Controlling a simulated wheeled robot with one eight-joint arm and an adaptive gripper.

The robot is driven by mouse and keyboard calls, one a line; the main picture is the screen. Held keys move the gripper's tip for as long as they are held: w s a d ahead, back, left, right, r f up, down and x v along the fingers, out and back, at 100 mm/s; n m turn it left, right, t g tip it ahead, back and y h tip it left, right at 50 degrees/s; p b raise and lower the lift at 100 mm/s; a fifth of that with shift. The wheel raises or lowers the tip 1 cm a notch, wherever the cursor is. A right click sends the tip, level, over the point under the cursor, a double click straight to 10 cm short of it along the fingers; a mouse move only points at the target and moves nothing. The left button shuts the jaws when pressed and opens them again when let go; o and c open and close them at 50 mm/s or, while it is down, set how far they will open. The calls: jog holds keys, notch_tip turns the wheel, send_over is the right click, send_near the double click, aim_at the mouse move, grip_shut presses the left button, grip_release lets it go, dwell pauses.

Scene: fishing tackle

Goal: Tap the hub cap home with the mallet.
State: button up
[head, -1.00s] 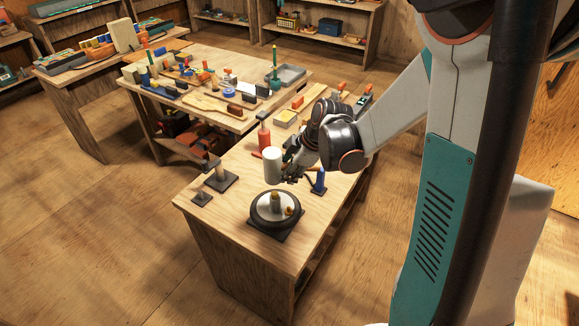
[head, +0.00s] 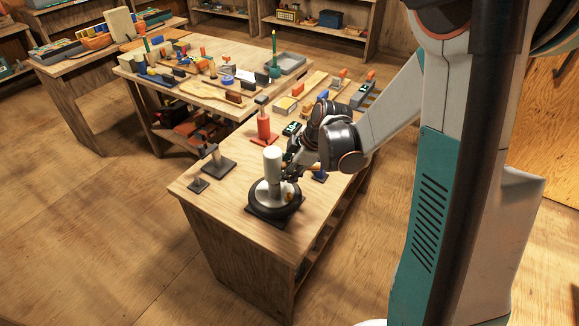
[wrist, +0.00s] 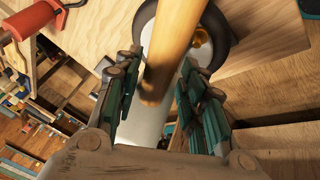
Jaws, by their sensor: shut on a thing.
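The mallet has a white cylindrical head (head: 273,160) and a wooden handle (wrist: 174,38). My gripper (head: 290,176) is shut on the handle, which runs between its teal fingers in the wrist view (wrist: 158,88). The mallet head is upright, over the middle of the black-rimmed wheel (head: 262,207) in the head view. The wheel lies flat on a dark square base at the near end of the bench, and its rim also shows in the wrist view (wrist: 217,28). The mallet hides the hub cap, so I cannot tell whether they touch or how the cap sits.
A red cylinder (head: 264,127) stands behind the wheel on the bench (head: 225,190). Dark stands (head: 215,162) are to its left. A blue item (head: 319,176) is partly hidden beside my gripper. A second bench behind holds several tools. The bench's near left corner is clear.

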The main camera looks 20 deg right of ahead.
jog(key=shift+p, duration=0.45)
grip_shut()
jog(key=shift+r+p, duration=1.45)
jog(key=shift+r, duration=0.65)
jog(key=shift+f, duration=0.1)
jog(key=shift+d, duration=0.1)
jog(key=shift+d+n+g+y, duration=0.3)
jog(key=shift+d+g+y, duration=0.1)
jog(key=shift+d, duration=0.05)
